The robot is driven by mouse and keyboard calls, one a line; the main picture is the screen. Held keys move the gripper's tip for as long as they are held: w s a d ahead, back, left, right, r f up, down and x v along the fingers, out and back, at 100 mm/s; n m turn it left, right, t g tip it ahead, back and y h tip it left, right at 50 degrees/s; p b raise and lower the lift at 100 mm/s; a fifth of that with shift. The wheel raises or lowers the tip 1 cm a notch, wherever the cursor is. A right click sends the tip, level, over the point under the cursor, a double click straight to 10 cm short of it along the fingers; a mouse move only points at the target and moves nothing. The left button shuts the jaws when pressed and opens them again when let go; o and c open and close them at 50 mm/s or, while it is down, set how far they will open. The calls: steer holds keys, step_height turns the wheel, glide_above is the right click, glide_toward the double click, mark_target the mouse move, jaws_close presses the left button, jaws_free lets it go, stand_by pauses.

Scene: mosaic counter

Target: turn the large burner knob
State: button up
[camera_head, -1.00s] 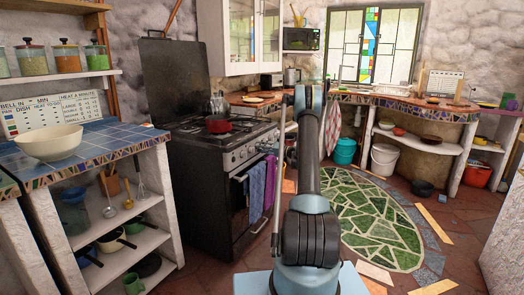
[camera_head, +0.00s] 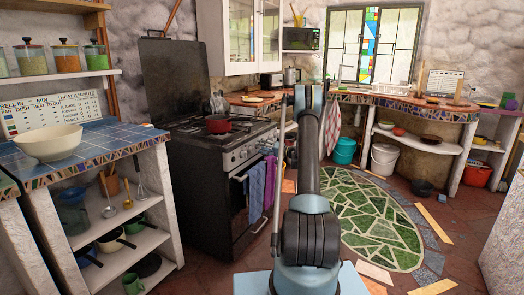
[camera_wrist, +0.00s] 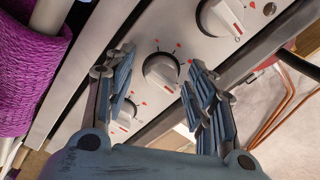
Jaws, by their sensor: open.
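The black stove (camera_head: 205,185) stands left of centre in the head view, its front panel carrying a row of small knobs. In the wrist view a round white knob (camera_wrist: 161,71) with a red mark sits on the pale panel, between the fingertips. A second white knob (camera_wrist: 221,15) is at the upper right and a third (camera_wrist: 122,114) is lower left, partly covered by a finger. I cannot tell which knob is for the large burner. My gripper (camera_wrist: 160,62) is open, its two blue-grey fingers on either side of the middle knob; contact is not clear. The head view does not show the gripper clearly.
Purple cloth (camera_wrist: 30,70) hangs at the left of the wrist view, near a pale rail. Blue (camera_head: 257,187) and purple towels hang on the oven front. Floor is open around the green mosaic oval (camera_head: 375,220).

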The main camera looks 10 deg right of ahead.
steer(key=v, duration=1.2)
steer(key=s+a+r+g+h, duration=0.3)
steer(key=s+a+r, duration=0.7)
steer(key=s+a+r+n+g+h, duration=0.1)
steer(key=s+a+r+g+h, duration=0.15)
steer(key=s, duration=0.65)
steer(key=s+a+r+g+h, duration=0.1)
steer(key=s+a+r, duration=0.15)
steer(key=s, duration=0.65)
steer(key=s+f+g+h, duration=0.1)
steer(key=s+h, duration=0.1)
steer(key=s, duration=0.7)
steer(key=s+f+h, duration=0.2)
steer(key=s, duration=0.8)
steer(key=s+d+f+h, duration=0.2)
steer(key=s+f, duration=0.2)
steer(key=s, duration=0.5)
steer(key=s+d+f+h, duration=0.2)
steer(key=s+f, duration=0.3)
steer(key=s, duration=0.4)
steer(key=shift+d+n+g, duration=0.3)
steer(key=shift+d+g, duration=0.15)
steer(key=shift+d, duration=0.4)
